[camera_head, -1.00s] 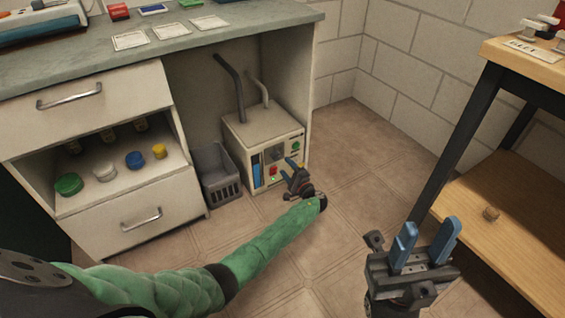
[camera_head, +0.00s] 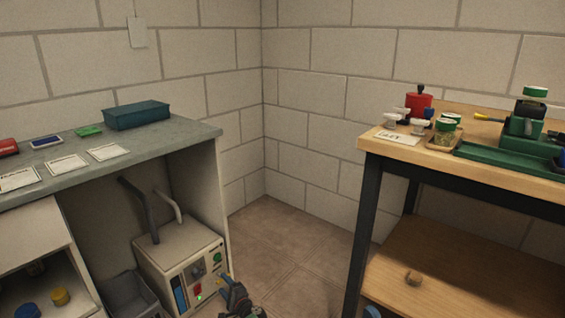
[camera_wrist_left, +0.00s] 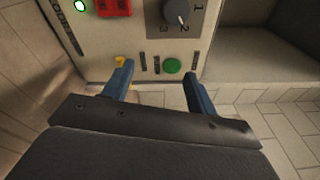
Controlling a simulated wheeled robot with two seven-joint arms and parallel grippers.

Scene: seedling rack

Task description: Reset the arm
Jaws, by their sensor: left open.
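My left gripper (camera_head: 232,295) is at the bottom of the head view, in front of the white control box (camera_head: 182,262). In the left wrist view its two blue fingers (camera_wrist_left: 158,90) are spread apart with nothing between them. Beyond them the box's panel shows a grey dial (camera_wrist_left: 178,14), a green button (camera_wrist_left: 172,66), a red switch (camera_wrist_left: 114,6) and a lit lamp. A gap to the panel cannot be judged exactly. Of my right gripper only a blue fingertip (camera_head: 372,312) shows at the bottom edge; the rest is out of frame.
A grey-topped counter (camera_head: 150,142) with cards and a teal box (camera_head: 137,115) is at left. A grey bin (camera_head: 130,295) stands beside the control box. A wooden bench (camera_head: 470,110) with jars and a green tray is at right. Open floor (camera_head: 290,245) lies between them.

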